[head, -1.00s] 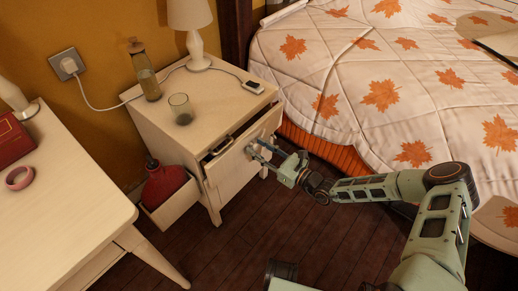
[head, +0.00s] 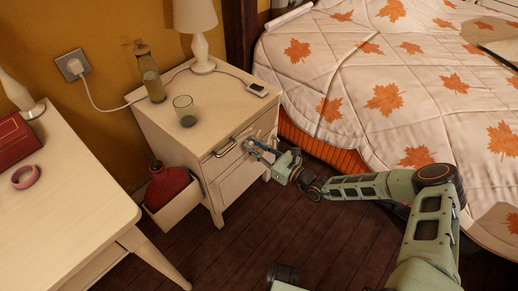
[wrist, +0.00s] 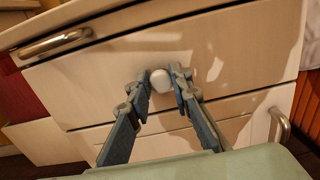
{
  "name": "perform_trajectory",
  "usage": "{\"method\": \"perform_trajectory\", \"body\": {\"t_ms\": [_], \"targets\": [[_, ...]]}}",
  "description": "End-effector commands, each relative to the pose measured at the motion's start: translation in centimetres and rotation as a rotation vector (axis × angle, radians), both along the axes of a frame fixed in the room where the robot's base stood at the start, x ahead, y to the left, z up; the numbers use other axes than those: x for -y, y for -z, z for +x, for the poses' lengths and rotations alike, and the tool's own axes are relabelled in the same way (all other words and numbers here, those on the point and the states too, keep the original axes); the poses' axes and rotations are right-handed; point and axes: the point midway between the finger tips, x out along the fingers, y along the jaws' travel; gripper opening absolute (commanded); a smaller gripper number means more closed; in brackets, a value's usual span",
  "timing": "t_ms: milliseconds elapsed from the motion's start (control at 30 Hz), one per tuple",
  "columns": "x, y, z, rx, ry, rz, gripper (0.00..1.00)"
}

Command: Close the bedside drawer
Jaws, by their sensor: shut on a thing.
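The bedside cabinet (head: 159,128) stands between the desk and the bed. Its top drawer (head: 242,146) sits flush or nearly flush under the cabinet top in the head view. In the wrist view the drawer front (wrist: 228,50) fills the middle, with a thin dark line along its upper edge. A round white knob (wrist: 160,79) is at its centre. My gripper (head: 256,150) is at the drawer front, its two fingers on either side of the knob and shut on it. In the wrist view my gripper (wrist: 161,92) partly covers the drawer front below the knob.
A glass (head: 184,111), bottle (head: 151,82), lamp (head: 202,45) and phone (head: 257,89) stand on the cabinet. A pale box (head: 172,211) with a red container (head: 168,187) is at its left. The bed (head: 385,80) is close on the right.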

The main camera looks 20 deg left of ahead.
Motion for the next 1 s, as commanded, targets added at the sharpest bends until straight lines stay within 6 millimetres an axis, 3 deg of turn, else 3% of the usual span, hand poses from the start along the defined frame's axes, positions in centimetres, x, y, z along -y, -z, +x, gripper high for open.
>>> {"method": "perform_trajectory", "body": {"t_ms": [167,200,333,667,767,1000], "targets": [[-0.3,-0.3,0.2,0.001,0.002,0.003,0.0],[-0.3,-0.3,0.2,0.001,0.001,0.003,0.24],[-0.2,-0.2,0.2,0.001,0.001,0.003,0.36],[0.2,-0.2,0.0,0.001,0.002,0.002,0.36],[1.3,-0.1,-0.3,0.0,0.003,0.001,0.36],[5.9,-0.2,-2.3,0.0,0.003,0.0,0.36]]}}
